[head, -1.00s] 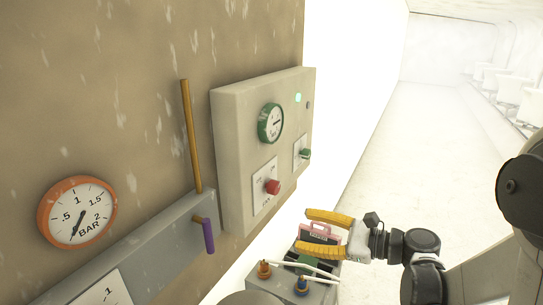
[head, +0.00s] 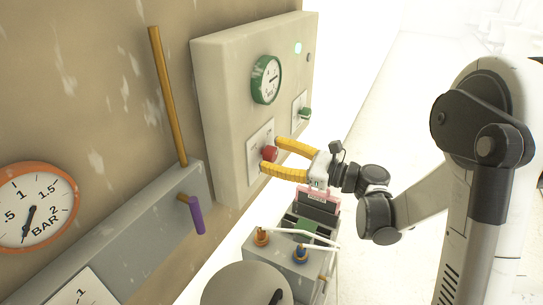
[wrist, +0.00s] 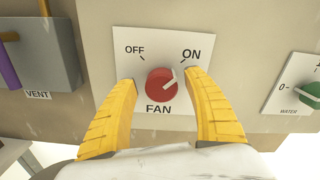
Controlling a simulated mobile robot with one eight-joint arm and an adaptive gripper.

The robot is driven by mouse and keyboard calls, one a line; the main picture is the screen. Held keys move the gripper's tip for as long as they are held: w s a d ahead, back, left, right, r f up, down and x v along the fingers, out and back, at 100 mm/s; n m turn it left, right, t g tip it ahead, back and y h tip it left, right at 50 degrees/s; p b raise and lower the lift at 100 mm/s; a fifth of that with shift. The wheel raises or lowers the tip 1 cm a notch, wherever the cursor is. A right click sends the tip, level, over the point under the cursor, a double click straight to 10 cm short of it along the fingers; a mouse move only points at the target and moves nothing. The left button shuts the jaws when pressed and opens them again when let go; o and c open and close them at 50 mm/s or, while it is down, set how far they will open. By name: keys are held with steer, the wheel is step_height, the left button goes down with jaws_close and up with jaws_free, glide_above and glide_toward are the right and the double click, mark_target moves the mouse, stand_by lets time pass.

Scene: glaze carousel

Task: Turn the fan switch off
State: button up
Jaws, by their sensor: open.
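The fan switch (wrist: 160,86) is a round red knob on a white plate (wrist: 133,68) marked OFF at upper left, ON at upper right and FAN below. Its pale pointer is turned toward ON. The red knob also shows in the head view (head: 269,153), on the front of the grey control box (head: 222,95). My gripper (head: 270,157) is open, its two yellow fingers reaching toward the plate. In the wrist view my gripper (wrist: 160,85) has one finger on each side of the knob, with gaps to it. I cannot tell how deep the fingertips are.
A green WATER knob (wrist: 311,93) is right of the fan plate. A grey VENT box (wrist: 45,55) with a purple handle (head: 196,215) is at left. Below stands a cart (head: 285,262) with a pink-framed item (head: 318,204). A green gauge (head: 266,80) is above the knob.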

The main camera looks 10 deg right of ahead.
steer(key=shift+w+a, duration=0.2)
steer(key=shift+a, duration=0.1)
steer(key=c, duration=1.2)
